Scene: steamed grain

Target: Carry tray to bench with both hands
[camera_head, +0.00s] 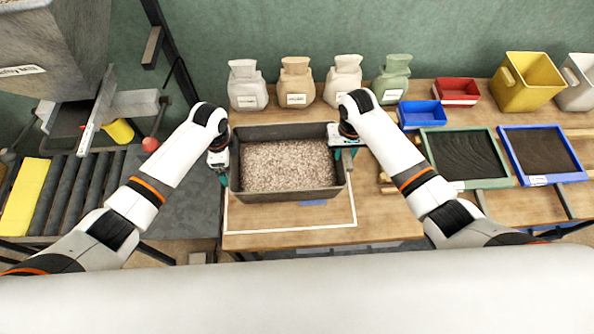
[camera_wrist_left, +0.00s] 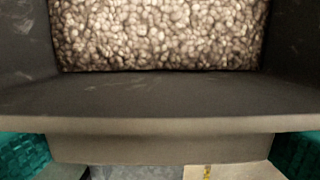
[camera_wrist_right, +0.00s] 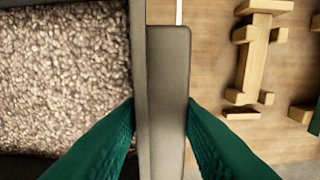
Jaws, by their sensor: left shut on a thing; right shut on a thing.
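A dark grey tray (camera_head: 290,196) filled with pale grain (camera_head: 288,166) is over the wooden bench (camera_head: 270,241), inside a white outlined area at the bench's left end. I cannot tell whether its base touches the bench. My left gripper (camera_head: 222,172) is shut on the tray's left side; the left wrist view shows the tray's rim (camera_wrist_left: 160,125) between the teal fingers. My right gripper (camera_head: 346,150) is shut on the right side; the right wrist view shows its teal fingers on either side of the handle (camera_wrist_right: 168,100). The tray looks level.
Several sacks (camera_head: 296,84) stand along the back of the bench. Blue (camera_head: 421,114) and red (camera_head: 457,92) bins, a yellow bin (camera_head: 526,82) and framed screens (camera_head: 464,157) are to the right. Wooden blocks (camera_wrist_right: 252,60) lie right of the tray. A roller conveyor (camera_head: 75,190) is at left.

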